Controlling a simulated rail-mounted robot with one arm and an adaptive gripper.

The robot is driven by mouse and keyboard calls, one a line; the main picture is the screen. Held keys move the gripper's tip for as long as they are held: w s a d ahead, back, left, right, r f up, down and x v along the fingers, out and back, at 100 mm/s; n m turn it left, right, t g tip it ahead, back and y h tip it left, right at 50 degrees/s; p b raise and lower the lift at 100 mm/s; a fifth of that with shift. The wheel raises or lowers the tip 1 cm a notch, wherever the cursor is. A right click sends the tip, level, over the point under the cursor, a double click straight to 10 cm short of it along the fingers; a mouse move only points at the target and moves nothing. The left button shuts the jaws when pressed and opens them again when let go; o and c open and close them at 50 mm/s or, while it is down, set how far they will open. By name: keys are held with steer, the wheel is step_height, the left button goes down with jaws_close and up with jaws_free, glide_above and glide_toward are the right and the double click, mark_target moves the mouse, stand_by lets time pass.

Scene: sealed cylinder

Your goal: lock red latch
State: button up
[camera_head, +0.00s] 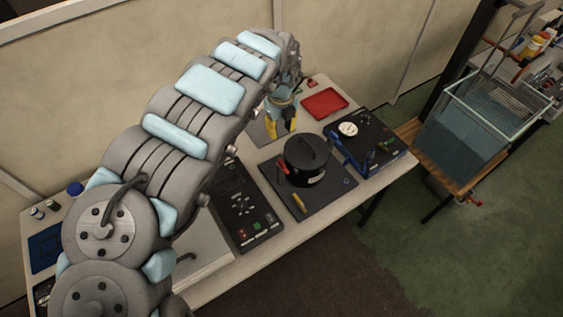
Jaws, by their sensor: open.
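A black lidded cylinder (306,158) stands upright on a dark square base plate (328,196). A red latch (282,164) shows as a small red piece at the cylinder's left side; I cannot tell its exact position against the lid. A yellow handle-like piece (299,203) lies at the front of the base plate. My gripper (281,131), with yellow fingers, is open and points down behind and left of the cylinder. It is apart from the red latch and appears empty. My arm crosses the left of the view.
A black panel with buttons (240,205) lies left of the base plate. A black box with blue parts and a round dial (365,147) is to the right. A red tray (324,102) lies behind. The table's front edge (300,254) is close.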

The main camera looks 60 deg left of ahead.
steer(key=b, duration=0.2)
glide_above(281, 162)
step_height(281, 162, down, 6)
steer(key=shift+w+f, duration=0.1)
steer(key=shift+f, duration=5.5)
steer(key=shift+c, duration=0.2)
jaws_close()
